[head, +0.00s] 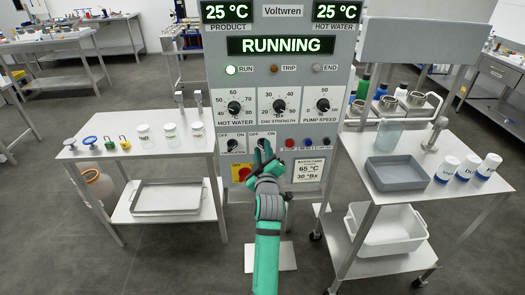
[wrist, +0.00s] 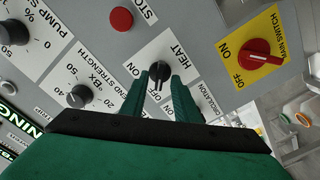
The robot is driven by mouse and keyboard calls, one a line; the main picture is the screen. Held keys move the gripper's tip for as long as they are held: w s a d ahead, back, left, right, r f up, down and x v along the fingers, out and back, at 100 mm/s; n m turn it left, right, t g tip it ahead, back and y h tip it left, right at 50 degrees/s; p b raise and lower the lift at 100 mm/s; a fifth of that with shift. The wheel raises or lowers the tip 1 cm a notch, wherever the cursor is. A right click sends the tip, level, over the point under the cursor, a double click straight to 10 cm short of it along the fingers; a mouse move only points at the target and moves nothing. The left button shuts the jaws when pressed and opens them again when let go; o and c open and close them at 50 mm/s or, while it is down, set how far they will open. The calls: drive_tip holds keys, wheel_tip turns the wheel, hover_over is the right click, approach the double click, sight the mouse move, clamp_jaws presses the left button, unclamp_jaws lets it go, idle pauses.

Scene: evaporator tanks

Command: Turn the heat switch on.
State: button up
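The heat switch (wrist: 160,78) is a black rotary knob on a white plate marked HEAT, with ON at its left in the wrist view. A white mark on the knob faces down in that view, away from ON. My gripper (wrist: 164,80) is open, its two green fingers on either side of the knob's line. I cannot tell whether they touch it. In the head view my gripper (head: 264,150) is at the panel's lower middle, covering part of the heat switch.
The circulation switch (head: 237,143) is just left of it. The red main switch (wrist: 262,58) on yellow, the red stop button (wrist: 121,20) and dials are close by. Side tables with jars (head: 170,131) and a grey tray (head: 397,172) flank the panel.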

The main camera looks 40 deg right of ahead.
drive_tip(key=shift+w, duration=0.15)
clamp_jaws()
